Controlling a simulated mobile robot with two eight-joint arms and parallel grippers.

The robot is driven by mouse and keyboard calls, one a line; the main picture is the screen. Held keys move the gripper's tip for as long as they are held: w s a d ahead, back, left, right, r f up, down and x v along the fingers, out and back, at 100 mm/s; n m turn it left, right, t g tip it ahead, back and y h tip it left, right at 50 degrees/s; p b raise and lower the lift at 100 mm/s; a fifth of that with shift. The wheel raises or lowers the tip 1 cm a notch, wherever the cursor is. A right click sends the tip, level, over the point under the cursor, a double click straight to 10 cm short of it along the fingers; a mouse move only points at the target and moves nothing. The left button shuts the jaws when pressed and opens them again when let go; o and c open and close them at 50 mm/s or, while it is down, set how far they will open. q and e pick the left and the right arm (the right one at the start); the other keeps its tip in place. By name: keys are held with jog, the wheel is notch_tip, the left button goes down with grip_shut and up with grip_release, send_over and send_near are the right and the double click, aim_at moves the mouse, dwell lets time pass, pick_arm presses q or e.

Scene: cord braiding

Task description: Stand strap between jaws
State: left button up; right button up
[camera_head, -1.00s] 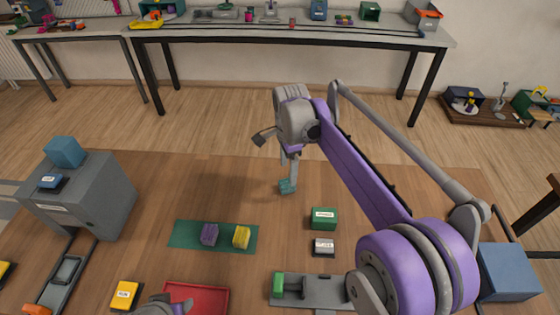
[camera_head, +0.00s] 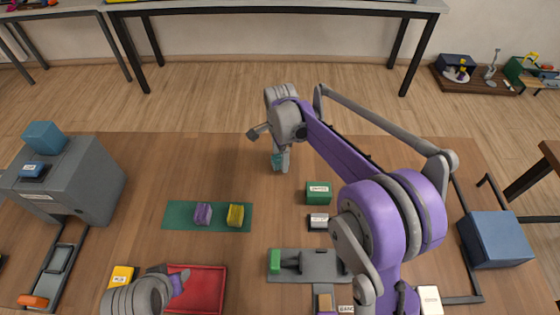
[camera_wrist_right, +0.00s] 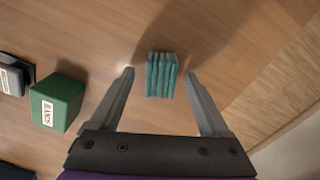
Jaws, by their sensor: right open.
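A teal strap bundle (camera_wrist_right: 161,75) stands on the wooden table, seen in the right wrist view just beyond and between my open fingers. It also shows in the head view (camera_head: 277,161), partly hidden by my right gripper (camera_head: 283,160). In the right wrist view the fingers of my right gripper (camera_wrist_right: 160,92) are wide apart, one on each side of the bundle, with gaps on both sides. Part of my left arm shows at the bottom left of the head view near the red tray (camera_head: 208,290); its fingers cannot be made out clearly.
A green box labelled BANDS (camera_wrist_right: 57,101) stands left of the right gripper in the wrist view. A purple bundle (camera_head: 203,214) and a yellow bundle (camera_head: 235,215) stand on a green mat (camera_head: 176,214). A grey fixture with a green block (camera_head: 275,262) is nearer. The table around the strap is clear.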

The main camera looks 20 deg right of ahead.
jog(key=shift+f, duration=0.6)
grip_shut()
jog(key=shift+r, duration=0.15)
